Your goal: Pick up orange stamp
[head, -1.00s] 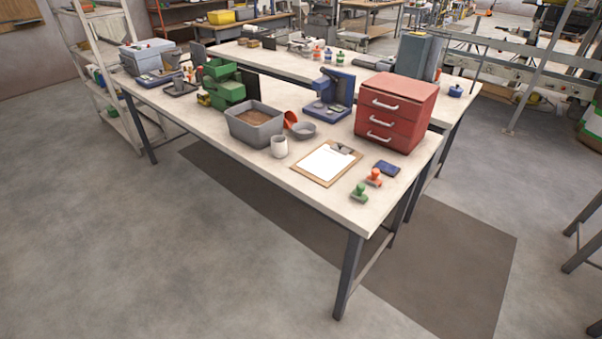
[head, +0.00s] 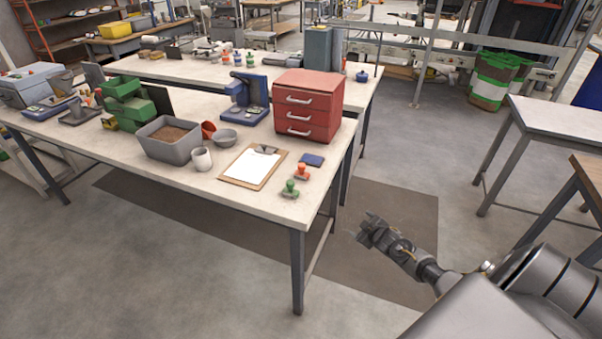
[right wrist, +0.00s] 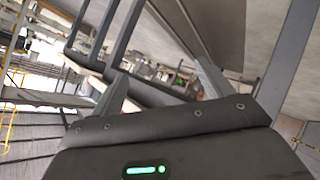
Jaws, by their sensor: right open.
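My right gripper (head: 362,230) is off the table's right end, apart from the stamp and over the floor. It is open and empty. In the right wrist view its two fingers (right wrist: 160,88) are spread, and the orange stamp cannot be made out there. My left gripper is not in view.
A clipboard (head: 241,168) lies left of the stamps, with a white cup (head: 202,159) beside it. A red drawer box (head: 307,104) stands behind. A grey bin (head: 168,146) of brown pellets is further left. Another table (head: 560,118) stands at right.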

